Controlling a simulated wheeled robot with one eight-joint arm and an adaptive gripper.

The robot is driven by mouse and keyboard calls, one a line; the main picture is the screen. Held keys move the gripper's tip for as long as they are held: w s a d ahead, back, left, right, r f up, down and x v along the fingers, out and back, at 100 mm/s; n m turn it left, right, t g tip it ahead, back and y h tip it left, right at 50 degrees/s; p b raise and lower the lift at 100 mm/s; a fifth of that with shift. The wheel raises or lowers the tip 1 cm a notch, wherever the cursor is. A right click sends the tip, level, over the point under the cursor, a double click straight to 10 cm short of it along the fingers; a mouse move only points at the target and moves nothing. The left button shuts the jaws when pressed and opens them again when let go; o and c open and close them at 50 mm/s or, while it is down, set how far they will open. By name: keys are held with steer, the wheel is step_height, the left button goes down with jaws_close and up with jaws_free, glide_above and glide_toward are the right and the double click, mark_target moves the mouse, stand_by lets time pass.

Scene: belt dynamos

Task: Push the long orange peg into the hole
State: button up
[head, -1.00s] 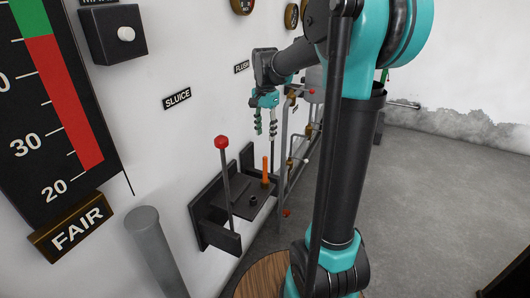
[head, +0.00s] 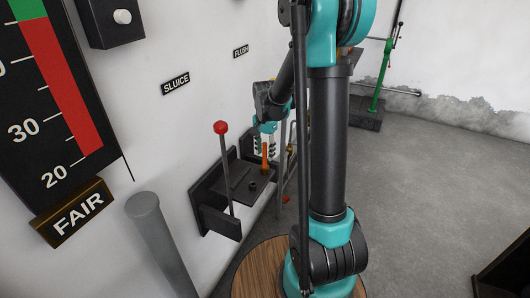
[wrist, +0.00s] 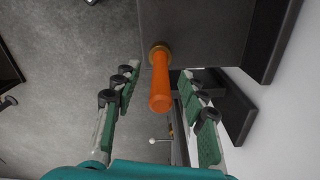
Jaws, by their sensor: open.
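The long orange peg (head: 265,158) stands upright on a dark wall bracket (head: 228,180) under the SLUICE label. In the wrist view the peg (wrist: 160,82) rises from a brass-coloured ring (wrist: 159,50) on the dark plate (wrist: 190,32). My gripper (head: 266,150) is at the peg in the head view, partly hidden behind it and the bracket. In the wrist view my gripper (wrist: 160,95) is open, its green-padded fingers on either side of the peg with gaps to both. A small dark round fitting (head: 253,185), perhaps a hole, lies on the plate nearer the camera.
A lever with a red knob (head: 220,128) rises at the bracket's near side. A grey post (head: 160,245) stands closer in. Pipes (head: 283,165) run behind the bracket. A green stand (head: 384,70) is farther back; the grey floor (head: 440,190) is clear.

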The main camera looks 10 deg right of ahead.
mark_target(265, 143)
steer(key=shift+f, duration=0.2)
jaws_close()
steer(key=shift+r, duration=0.1)
steer(key=shift+r, duration=2.2)
